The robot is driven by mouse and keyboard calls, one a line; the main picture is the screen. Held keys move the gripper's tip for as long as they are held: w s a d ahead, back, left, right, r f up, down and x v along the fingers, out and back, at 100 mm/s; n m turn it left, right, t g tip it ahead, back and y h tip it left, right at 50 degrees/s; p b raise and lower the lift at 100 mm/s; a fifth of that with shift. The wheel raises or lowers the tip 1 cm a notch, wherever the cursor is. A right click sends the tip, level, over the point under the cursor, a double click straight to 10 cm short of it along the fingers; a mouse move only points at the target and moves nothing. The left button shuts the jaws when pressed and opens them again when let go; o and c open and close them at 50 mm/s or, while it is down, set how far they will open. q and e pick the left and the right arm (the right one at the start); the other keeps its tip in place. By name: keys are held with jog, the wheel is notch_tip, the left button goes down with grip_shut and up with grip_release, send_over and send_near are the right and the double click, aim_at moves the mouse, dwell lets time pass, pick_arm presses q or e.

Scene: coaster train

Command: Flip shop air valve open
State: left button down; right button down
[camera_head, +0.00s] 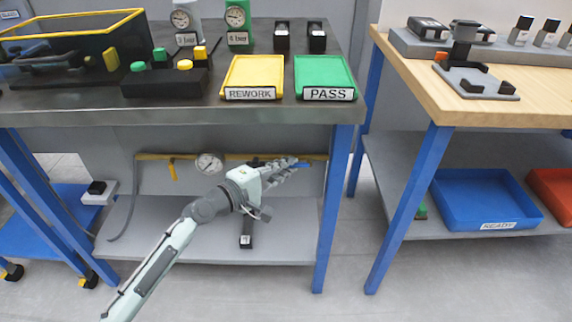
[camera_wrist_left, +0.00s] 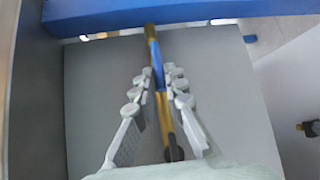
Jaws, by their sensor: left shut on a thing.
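The shop air line is a yellow pipe (camera_head: 150,156) running across under the steel workbench. A blue valve lever shows at its right part (camera_head: 304,164), partly hidden by my gripper. My left gripper (camera_head: 289,167) reaches under the bench and is shut on the blue lever. In the left wrist view the blue lever (camera_wrist_left: 158,78) lies between the two fingers (camera_wrist_left: 159,72), roughly in line with the yellow pipe (camera_wrist_left: 161,108). The valve body is hidden in the head view. My right gripper is not in view.
A round gauge (camera_head: 209,163) and a small yellow hanging handle (camera_head: 172,170) sit on the pipe. The bench's blue leg (camera_head: 333,215) stands just right of my gripper. The steel bench top (camera_head: 180,110) is above. The grey lower shelf (camera_head: 175,225) is mostly clear.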

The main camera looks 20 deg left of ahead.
pick_arm(q)
jog(key=c, duration=1.6)
grip_release()
jog(key=v, duration=1.2)
